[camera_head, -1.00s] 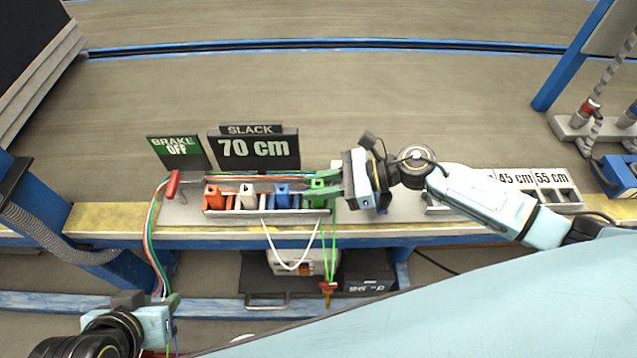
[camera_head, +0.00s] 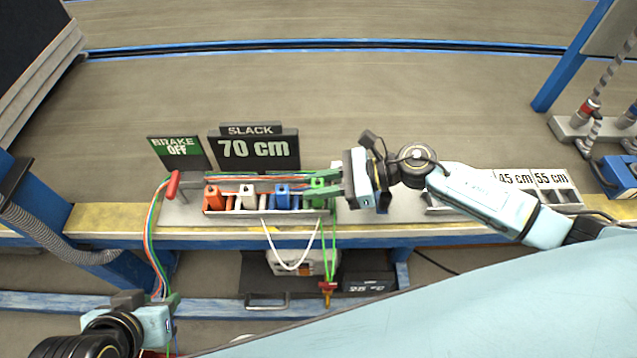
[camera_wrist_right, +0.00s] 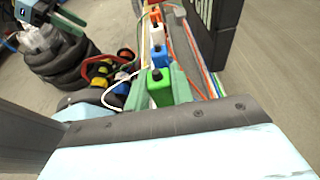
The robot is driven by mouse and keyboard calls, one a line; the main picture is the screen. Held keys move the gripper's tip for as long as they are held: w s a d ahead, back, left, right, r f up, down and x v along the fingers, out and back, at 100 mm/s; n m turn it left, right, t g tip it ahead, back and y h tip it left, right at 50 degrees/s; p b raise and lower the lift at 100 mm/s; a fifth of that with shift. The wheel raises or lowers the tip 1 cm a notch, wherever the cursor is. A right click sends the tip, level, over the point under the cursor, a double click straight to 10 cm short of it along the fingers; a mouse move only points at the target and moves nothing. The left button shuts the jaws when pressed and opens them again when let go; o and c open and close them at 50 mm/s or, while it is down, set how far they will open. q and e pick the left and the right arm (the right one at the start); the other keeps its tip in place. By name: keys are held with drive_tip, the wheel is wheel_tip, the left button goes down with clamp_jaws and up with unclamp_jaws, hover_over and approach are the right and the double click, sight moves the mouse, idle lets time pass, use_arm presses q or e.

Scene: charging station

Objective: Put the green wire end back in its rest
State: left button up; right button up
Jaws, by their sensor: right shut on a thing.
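The green wire end (camera_head: 317,186) is a green block at the right end of a row in a long rest rack (camera_head: 270,212), beside blue, white and orange ends. My right gripper (camera_head: 322,189) is shut on it. In the right wrist view, the green block (camera_wrist_right: 159,87) stands upright between the green fingers. Whether it is fully seated is hidden. A green wire (camera_head: 328,250) hangs from it below the bench edge. My left gripper (camera_head: 166,303) is low at the left, by the bundle of coloured wires; its fingertips are unclear.
The blue (camera_head: 282,194), white (camera_head: 247,195) and orange (camera_head: 212,195) ends stand left of the green one. A red-handled lever (camera_head: 173,184) and the signs "BRAKE OFF" (camera_head: 178,149) and "SLACK 70 cm" (camera_head: 254,148) are nearby. A slotted block marked 45 cm and 55 cm (camera_head: 535,180) is right.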

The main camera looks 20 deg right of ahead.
drive_tip(key=shift+r+p, duration=0.4)
drive_tip(key=shift+r, duration=0.25)
drive_tip(key=shift+b, duration=0.35)
idle(1.2)
drive_tip(key=shift+f+b, duration=1.4)
drive_tip(key=o, duration=1)
drive_tip(key=shift+o, duration=0.2)
